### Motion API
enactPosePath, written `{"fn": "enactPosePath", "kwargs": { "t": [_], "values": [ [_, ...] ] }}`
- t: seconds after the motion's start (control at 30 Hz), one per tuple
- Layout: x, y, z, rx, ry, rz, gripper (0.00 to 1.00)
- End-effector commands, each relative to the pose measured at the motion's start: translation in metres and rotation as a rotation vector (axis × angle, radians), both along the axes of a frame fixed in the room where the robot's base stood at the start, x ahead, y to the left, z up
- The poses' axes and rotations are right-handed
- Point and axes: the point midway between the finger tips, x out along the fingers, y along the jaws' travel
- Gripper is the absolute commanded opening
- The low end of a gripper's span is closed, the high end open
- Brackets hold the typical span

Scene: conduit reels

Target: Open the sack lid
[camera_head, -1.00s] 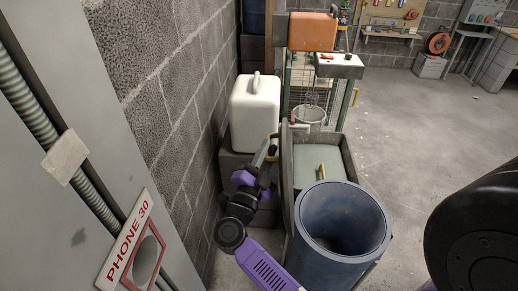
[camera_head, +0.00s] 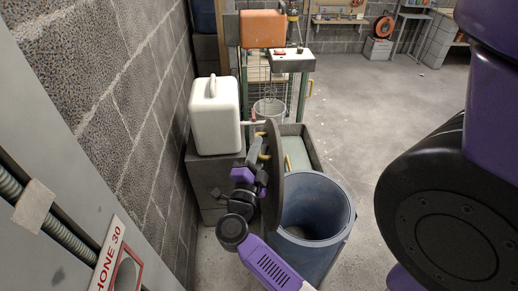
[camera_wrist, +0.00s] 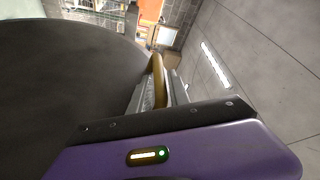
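The lid (camera_head: 273,185) is a dark round disc standing upright, nearly edge-on, at the left rim of the blue bin (camera_head: 318,225). The bin's mouth is uncovered and its inside is dark. My gripper (camera_head: 261,150) is at the lid's left side, by its yellow-brown handle (camera_head: 265,146). In the wrist view the lid (camera_wrist: 65,70) fills the left, and the handle (camera_wrist: 157,80) runs between the metal fingers of my gripper (camera_wrist: 160,92), which look shut on it. The handle's far end is partly hidden.
A white jerrycan (camera_head: 214,120) stands on a grey block (camera_head: 202,175) against the left wall. A grey box (camera_head: 318,150) is behind the bin. A stand with an orange can (camera_head: 262,28) and a white bucket (camera_head: 270,108) are farther back.

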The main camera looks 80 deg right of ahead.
Motion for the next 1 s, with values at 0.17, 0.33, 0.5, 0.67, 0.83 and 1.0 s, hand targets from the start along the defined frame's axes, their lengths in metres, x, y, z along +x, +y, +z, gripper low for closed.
{"fn": "enactPosePath", "kwargs": {
  "t": [0.17, 0.33, 0.5, 0.67, 0.83, 1.0],
  "values": [
    [0.0, 0.003, -0.002, 0.002, 0.001, 0.001, 0.23],
    [0.001, 0.025, -0.008, 0.003, 0.002, 0.003, 0.23],
    [0.001, 0.053, -0.013, 0.003, 0.002, 0.003, 0.23],
    [0.001, 0.071, -0.015, 0.002, 0.001, 0.001, 0.23],
    [0.001, 0.077, -0.015, 0.001, 0.001, -0.001, 0.23],
    [0.001, 0.077, -0.014, 0.001, 0.001, -0.001, 0.23]
  ]
}}
